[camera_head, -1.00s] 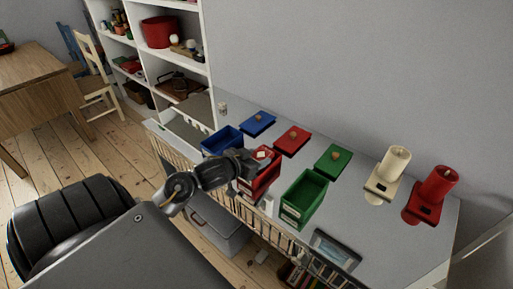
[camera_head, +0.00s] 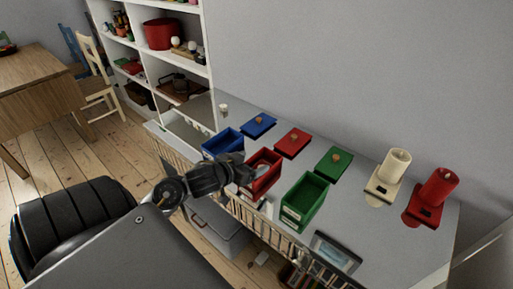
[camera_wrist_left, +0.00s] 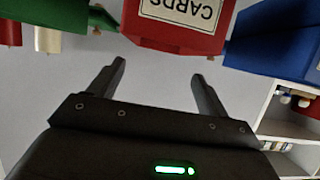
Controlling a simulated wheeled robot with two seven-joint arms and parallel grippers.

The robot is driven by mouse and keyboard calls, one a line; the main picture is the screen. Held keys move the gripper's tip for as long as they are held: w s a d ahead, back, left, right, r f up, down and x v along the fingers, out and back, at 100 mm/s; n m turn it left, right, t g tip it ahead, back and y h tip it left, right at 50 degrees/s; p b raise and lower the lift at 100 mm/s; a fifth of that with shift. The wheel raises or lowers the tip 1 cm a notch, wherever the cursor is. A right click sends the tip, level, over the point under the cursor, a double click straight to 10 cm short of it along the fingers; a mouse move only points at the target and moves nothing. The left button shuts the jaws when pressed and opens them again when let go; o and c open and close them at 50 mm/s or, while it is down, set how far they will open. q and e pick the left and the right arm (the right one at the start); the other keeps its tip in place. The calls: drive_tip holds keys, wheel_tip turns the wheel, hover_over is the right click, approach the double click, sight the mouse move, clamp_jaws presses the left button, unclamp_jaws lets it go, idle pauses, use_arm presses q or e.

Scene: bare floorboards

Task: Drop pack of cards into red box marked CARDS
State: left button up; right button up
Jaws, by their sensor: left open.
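The red box (camera_head: 267,183) stands on the counter between the blue box (camera_head: 222,143) and the green box (camera_head: 304,203), its top open. In the left wrist view the red box (camera_wrist_left: 165,38) shows its white CARDS label upside down. My left gripper (camera_head: 245,173) is beside the red box's left side in the head view, partly covering it. In the left wrist view the gripper (camera_wrist_left: 160,72) is open, with nothing between its fingers. I cannot make out the pack of cards clearly; the inside of the red box is only partly visible. My right gripper is out of view.
Blue (camera_head: 258,125), red (camera_head: 292,142) and green (camera_head: 333,163) lids lie behind the boxes. A framed picture (camera_head: 336,250) lies near the front edge. White shelves (camera_head: 208,70) stand at the left.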

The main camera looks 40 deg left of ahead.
use_arm(q)
drive_tip(key=v, duration=0.7)
drive_tip(key=shift+s+p, duration=0.3)
drive_tip(key=shift+p, duration=0.15)
drive_tip(key=shift+r, duration=0.1)
